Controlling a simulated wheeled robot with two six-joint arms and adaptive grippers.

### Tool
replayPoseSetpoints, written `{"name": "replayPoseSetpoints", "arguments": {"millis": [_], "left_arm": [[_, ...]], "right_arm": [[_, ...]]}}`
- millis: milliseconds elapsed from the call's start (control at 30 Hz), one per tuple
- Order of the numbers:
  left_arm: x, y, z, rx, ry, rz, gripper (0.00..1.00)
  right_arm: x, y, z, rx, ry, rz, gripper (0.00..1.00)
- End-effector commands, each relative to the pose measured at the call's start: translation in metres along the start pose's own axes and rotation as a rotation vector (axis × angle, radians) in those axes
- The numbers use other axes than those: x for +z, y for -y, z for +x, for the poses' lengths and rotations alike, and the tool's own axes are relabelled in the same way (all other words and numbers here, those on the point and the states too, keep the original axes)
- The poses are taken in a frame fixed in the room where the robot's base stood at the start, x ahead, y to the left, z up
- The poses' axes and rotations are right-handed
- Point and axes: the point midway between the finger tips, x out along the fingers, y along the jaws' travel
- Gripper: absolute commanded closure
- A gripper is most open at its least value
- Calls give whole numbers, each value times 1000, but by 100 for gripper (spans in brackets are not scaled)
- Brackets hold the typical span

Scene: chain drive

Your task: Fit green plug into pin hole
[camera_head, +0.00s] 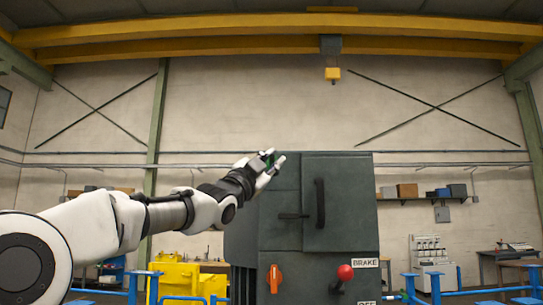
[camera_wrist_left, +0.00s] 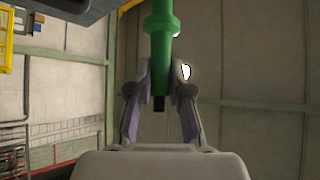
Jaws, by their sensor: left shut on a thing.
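My left gripper (camera_head: 272,162) is raised in front of the upper left part of the dark grey machine cabinet in the head view. It is shut on the green plug (camera_wrist_left: 160,35), which also shows as a small green patch between the fingers in the head view (camera_head: 269,161). In the left wrist view the fingers (camera_wrist_left: 160,75) press on both sides of the plug. The plug has a wider collar and a dark lower end, and its upper end runs out of the picture. I cannot make out the pin hole in either view. My right gripper is not in view.
The dark grey cabinet (camera_head: 283,240) stands ahead, with a handled door (camera_head: 340,180), an orange switch (camera_head: 274,278) and a red-knobbed lever (camera_head: 344,274). A yellow machine (camera_head: 180,278) and blue rails (camera_head: 143,284) are at lower left. A shelf with boxes (camera_head: 430,198) hangs at right.

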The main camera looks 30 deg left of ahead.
Motion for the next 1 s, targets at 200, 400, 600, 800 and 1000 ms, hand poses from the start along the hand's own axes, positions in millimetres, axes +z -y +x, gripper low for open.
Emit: {"name": "replayPoseSetpoints", "arguments": {"millis": [200,400,600,800,1000], "left_arm": [[17,4,21,1,2,-1,100],[30,2,31,0,1,-1,100],[34,0,32,0,0,-1,100],[34,0,32,0,0,0,100],[34,0,32,0,0,0,100]], "right_arm": [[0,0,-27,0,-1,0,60],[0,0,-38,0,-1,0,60],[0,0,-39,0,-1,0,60],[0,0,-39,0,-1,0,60],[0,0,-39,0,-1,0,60]]}}
